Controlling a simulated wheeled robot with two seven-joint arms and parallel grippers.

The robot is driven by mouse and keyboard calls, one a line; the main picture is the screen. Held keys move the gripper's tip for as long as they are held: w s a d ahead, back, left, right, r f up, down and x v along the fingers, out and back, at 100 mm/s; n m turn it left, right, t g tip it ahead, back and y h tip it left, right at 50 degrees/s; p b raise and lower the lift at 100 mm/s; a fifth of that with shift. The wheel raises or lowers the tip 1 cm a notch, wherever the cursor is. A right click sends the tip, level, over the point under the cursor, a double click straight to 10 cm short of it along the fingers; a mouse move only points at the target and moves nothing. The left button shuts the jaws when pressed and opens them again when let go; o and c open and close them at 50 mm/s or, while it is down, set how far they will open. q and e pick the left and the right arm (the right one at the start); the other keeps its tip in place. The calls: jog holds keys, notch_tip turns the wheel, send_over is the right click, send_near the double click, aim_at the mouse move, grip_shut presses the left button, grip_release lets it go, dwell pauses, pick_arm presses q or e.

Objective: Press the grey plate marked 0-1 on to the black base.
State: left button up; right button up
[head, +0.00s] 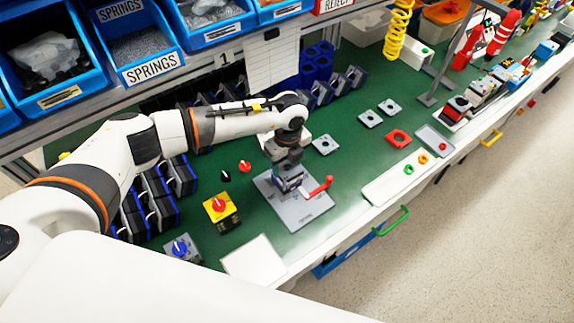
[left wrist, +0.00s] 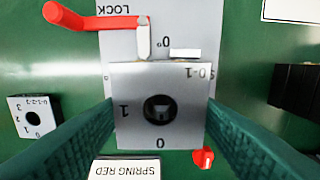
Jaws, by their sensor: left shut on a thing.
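The grey plate marked 0-1 (left wrist: 135,132) is between the two green fingers of my left gripper (left wrist: 160,112), which is shut on it. In the head view, my left gripper (head: 289,176) points down over a grey fixture board (head: 306,217). Through the plate's round hole I see something dark with a small grey piece in it. The black base is mostly hidden under the plate and gripper; I cannot tell whether plate and base touch. A red lever (head: 319,187) is on the fixture, and it also shows in the left wrist view (left wrist: 100,22). My right gripper is out of view.
A yellow switch with red knob (head: 219,207), a blue-knobbed switch (head: 182,247) and a loose red knob (head: 245,166) lie left of the fixture. Blue bins (head: 150,66) overhang the back.

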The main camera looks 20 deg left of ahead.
pick_arm(q)
notch_tip(320, 180, up, 9)
jog(key=shift+f+b, duration=0.15)
jog(key=shift+b, duration=0.95)
notch_tip(320, 180, down, 5)
jog(key=b, duration=0.4)
jog(key=shift+b, duration=0.3)
jog(key=shift+f, duration=0.35)
jog(key=shift+f+b, duration=0.35)
jog(key=shift+b, duration=0.2)
jog(key=shift+f+b, duration=0.9)
jog(key=shift+f, duration=0.4)
jog(key=shift+f, duration=0.1)
